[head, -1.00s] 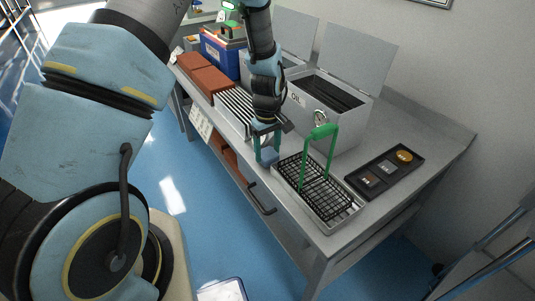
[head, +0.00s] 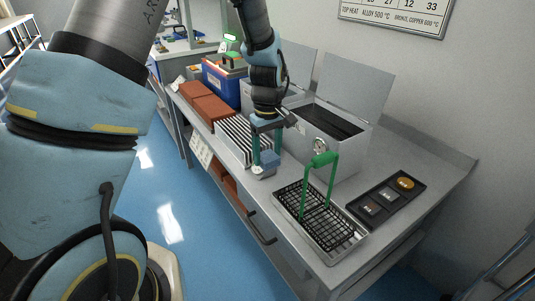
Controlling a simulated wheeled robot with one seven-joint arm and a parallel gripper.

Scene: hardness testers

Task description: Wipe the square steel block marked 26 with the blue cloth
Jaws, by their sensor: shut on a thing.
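A black tray (head: 418,189) at the right end of the bench holds two small square steel blocks, a front one (head: 368,208) and a middle one (head: 387,196), and a round brass-coloured disc (head: 404,184). Both blocks bear marks too small to read, so I cannot tell which is 26.
A black wire basket (head: 318,213) with an upright green handle (head: 321,160) sits in a metal tray (head: 343,252), between my gripper and the blocks. Open-lidded grey oil tank (head: 335,150) stands behind. Striped rack (head: 232,140), red-brown bricks (head: 212,108) and blue box (head: 222,84) lie left.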

